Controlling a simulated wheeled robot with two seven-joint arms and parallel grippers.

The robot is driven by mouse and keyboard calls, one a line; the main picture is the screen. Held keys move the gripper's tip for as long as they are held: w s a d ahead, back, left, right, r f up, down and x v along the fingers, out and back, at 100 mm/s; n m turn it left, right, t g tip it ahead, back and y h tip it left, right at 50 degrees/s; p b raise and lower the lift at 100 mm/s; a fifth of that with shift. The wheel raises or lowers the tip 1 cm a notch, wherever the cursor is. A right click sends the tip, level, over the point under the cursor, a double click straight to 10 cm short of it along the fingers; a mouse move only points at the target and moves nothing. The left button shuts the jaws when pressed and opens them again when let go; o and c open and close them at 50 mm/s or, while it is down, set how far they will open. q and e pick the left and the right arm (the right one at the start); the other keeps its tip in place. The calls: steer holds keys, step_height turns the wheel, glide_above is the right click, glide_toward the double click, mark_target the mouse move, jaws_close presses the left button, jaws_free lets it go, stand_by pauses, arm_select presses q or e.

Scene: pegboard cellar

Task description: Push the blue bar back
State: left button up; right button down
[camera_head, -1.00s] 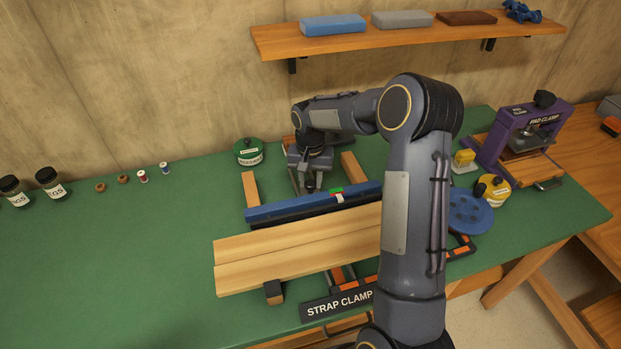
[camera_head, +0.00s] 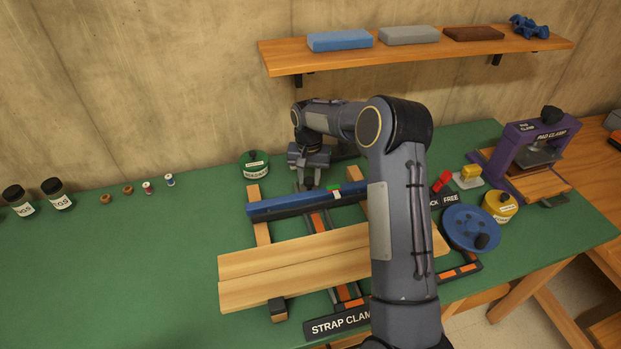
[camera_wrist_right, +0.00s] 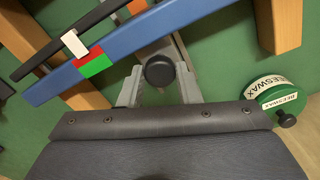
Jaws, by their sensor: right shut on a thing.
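The blue bar (camera_head: 275,206) lies across the wooden rails of the strap clamp (camera_head: 338,324), with a clear gap to two light wooden boards (camera_head: 290,268) in front. A white and a green-red mark sit on the bar; it also crosses the right wrist view (camera_wrist_right: 140,38). My right gripper (camera_head: 309,184) is just behind the bar, pointing down. In the right wrist view its fingers (camera_wrist_right: 160,88) are shut on a round black knob (camera_wrist_right: 160,70) by the bar's rear side. My right forearm hides the bar's right end. My left gripper is not in view.
A green beeswax tin (camera_head: 255,164) stands behind the bar's left end. A red lever (camera_head: 441,181), a blue disc (camera_head: 470,228), a yellow tin (camera_head: 499,206) and a purple pad clamp (camera_head: 520,150) are at the right. A shelf (camera_head: 420,50) hangs above.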

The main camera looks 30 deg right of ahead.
steer(key=c, duration=1.1)
jaws_free()
steer(key=shift+w, duration=0.1)
steer(key=shift+o, duration=0.2)
steer(key=shift+r+b, duration=0.45)
steer(key=shift+r, duration=3.5)
steer(key=s+a+r+n+t+y, duration=0.1)
steer(key=s+a+r+t, duration=0.1)
steer(key=s+r, duration=0.55)
steer(key=s+a+r+n+t+y, duration=0.1)
steer(key=s+a+r+n, duration=0.2)
steer(key=s, duration=0.7)
steer(key=s+a+f+t+y, duration=0.1)
steer(key=s+a, duration=0.3)
steer(key=s, duration=0.4)
steer(key=s+a+f+n+t, duration=0.1)
steer(key=s+a+f, duration=0.2)
steer(key=s, duration=0.6)
steer(key=shift+s+a+n+t+y, duration=0.3)
steer(key=shift+a+y, duration=0.1)
steer(key=shift+a, duration=0.1)
